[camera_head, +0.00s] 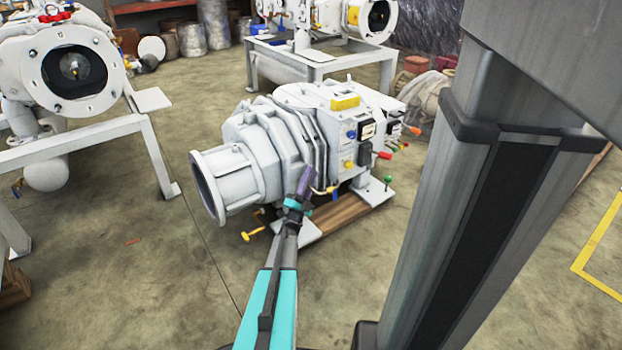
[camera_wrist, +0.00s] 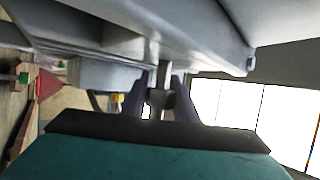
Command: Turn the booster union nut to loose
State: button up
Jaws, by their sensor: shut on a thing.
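The white booster pump (camera_head: 265,150) stands on a wooden skid in the middle of the head view. My gripper (camera_head: 306,182) reaches its near side, low beside the ribbed casing. In the wrist view, my purple fingers (camera_wrist: 162,100) stand on either side of a grey union nut (camera_wrist: 159,98) and are shut on it. A thin grey pipe (camera_wrist: 162,73) runs from the nut up to the pump's underside. The nut is hidden behind my gripper in the head view. I cannot tell how tight it is.
A yellow-handled valve (camera_head: 250,234) sits low at left of my gripper. Red, green and yellow knobs (camera_head: 382,155) stick out at the pump's right. A white frame (camera_head: 150,150) with another machine stands at left.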

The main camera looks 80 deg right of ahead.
jog(key=shift+s, duration=0.2)
jog(key=o, duration=1.1)
jog(key=shift+c, duration=0.2)
jog(key=shift+w, duration=0.1)
jog(key=shift+w+a, duration=0.1)
jog(key=shift+p+v, duration=0.75)
jog(key=shift+v, duration=0.05)
jog(key=w+a+p, duration=0.4)
jog(key=a, duration=0.8)
jog(key=shift+a+f, duration=0.2)
jog(key=shift+f, duration=0.2)
